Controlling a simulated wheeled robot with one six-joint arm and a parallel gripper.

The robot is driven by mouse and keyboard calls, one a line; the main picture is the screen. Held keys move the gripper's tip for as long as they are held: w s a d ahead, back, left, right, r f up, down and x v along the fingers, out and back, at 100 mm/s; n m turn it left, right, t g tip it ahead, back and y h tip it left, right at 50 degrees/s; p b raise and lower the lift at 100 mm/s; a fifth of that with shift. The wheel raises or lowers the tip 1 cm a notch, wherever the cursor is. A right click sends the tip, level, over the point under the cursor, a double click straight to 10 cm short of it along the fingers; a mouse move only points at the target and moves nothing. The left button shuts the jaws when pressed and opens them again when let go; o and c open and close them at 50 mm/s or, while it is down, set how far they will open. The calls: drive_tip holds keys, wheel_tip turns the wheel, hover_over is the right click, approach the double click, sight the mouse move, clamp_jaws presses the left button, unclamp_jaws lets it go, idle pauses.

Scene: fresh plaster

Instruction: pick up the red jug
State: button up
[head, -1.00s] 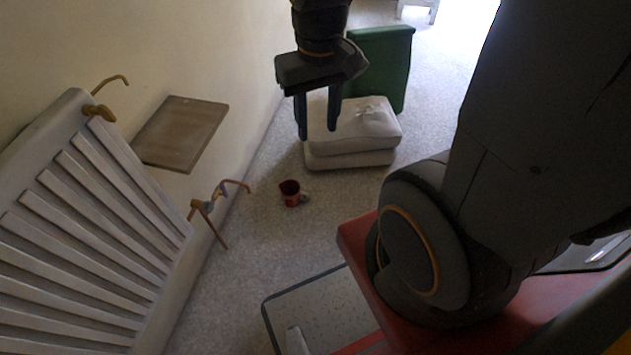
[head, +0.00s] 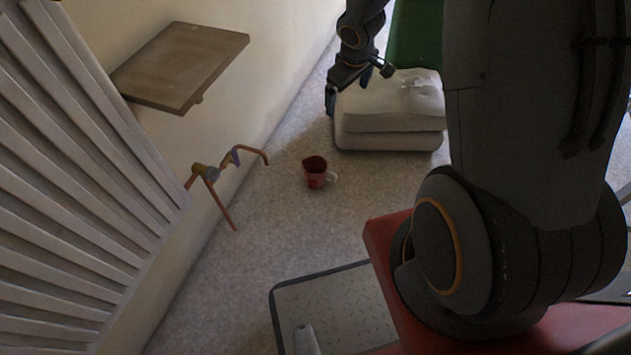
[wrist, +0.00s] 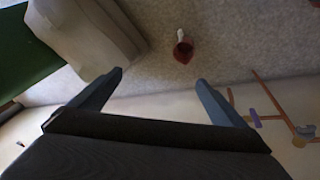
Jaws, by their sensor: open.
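The red jug (head: 315,172) stands upright on the grey floor in the head view, with a pale handle on its right side. It also shows in the wrist view (wrist: 183,51), beyond the fingertips and roughly between them. My gripper (head: 331,101) is above and beyond the jug in the head view, beside the pale cushions, and apart from the jug. In the wrist view my gripper (wrist: 158,76) has its two fingers spread wide with nothing between them.
Stacked pale cushions (head: 389,119) sit behind the jug, by a green panel (head: 413,38). A slatted radiator (head: 70,190), a wooden wall shelf (head: 180,66) and copper pipework (head: 217,186) are on the left. Floor around the jug is clear.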

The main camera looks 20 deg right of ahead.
drive_tip(key=w+a+f+n+y+b, duration=0.1)
drive_tip(key=f+b, duration=0.4)
drive_tip(key=f, duration=0.8)
drive_tip(key=w+a+f+n+y+b, duration=0.2)
drive_tip(key=f+b, duration=0.4)
drive_tip(key=f, duration=0.7)
drive_tip(key=w+a+f+n+y+b, duration=0.1)
drive_tip(key=w+f+b, duration=0.3)
drive_tip(key=f, duration=0.9)
drive_tip(key=shift+a+n+g+b, duration=0.3)
drive_tip(key=shift+n+b, duration=0.4)
drive_tip(key=shift+b, duration=0.25)
drive_tip(key=b, duration=0.5)
hover_over(314, 172)
drive_tip(key=s+a, duration=0.1)
drive_tip(key=s, duration=0.2)
drive_tip(key=shift+s+f, duration=0.2)
drive_tip(key=shift+f, duration=3.6)
drive_tip(key=c, duration=1.2)
